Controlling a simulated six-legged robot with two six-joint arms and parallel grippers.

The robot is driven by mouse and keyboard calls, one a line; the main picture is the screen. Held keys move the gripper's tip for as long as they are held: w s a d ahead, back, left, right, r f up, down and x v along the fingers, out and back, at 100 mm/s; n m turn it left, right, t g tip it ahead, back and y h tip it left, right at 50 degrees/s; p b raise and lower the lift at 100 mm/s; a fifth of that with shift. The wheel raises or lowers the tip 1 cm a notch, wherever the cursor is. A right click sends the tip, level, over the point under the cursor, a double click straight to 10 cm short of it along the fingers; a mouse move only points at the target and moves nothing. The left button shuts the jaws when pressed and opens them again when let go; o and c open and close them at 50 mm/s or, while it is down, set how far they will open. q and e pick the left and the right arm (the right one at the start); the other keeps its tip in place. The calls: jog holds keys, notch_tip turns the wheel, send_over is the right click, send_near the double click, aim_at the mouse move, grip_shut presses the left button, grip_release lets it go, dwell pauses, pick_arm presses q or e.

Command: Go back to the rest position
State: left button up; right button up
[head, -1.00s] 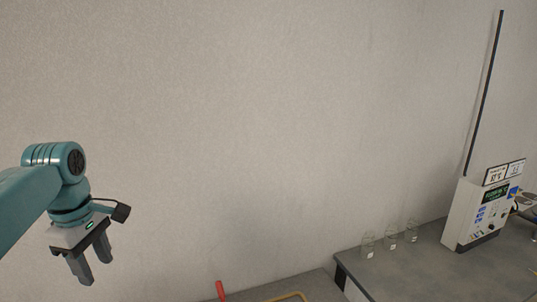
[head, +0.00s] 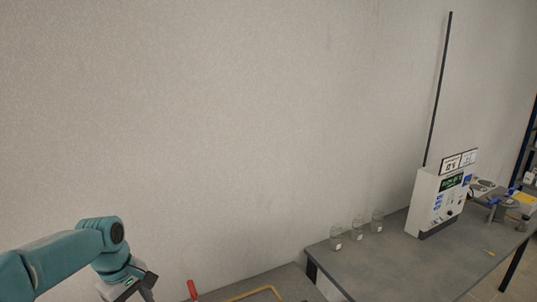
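My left arm comes in at the lower left, and its gripper (head: 138,296) is at the bottom edge of the head view. Its fingers are mostly cut off by the frame, so their opening is hidden. No object shows in what is visible of it. My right gripper is not in view.
A grey table (head: 385,268) stands at the lower right with several glass jars, among them one jar (head: 357,229), and a white control box (head: 437,201) with a display. A red handle (head: 192,290) and a yellow bar (head: 255,294) show at the bottom. A plain wall (head: 220,120) fills the back.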

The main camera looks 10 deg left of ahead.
pick_arm(q)
jog(key=s+d+f+m+h, duration=0.1)
jog(key=d+f+m, duration=0.2)
jog(key=d+f, duration=0.65)
jog(key=s+d+f+m+h, duration=0.1)
jog(key=d+f+m, duration=0.3)
jog(key=d+f, duration=0.55)
jog(key=s+d+f+m+h, duration=0.1)
jog(key=s+d+f+m, duration=0.25)
jog(key=s+f, duration=0.35)
jog(key=s+d+f+m, duration=0.2)
jog(key=s+d+f, duration=0.3)
jog(key=s, duration=0.4)
notch_tip(320, 180, down, 10)
jog(key=b, duration=1)
jog(key=shift+g, duration=0.3)
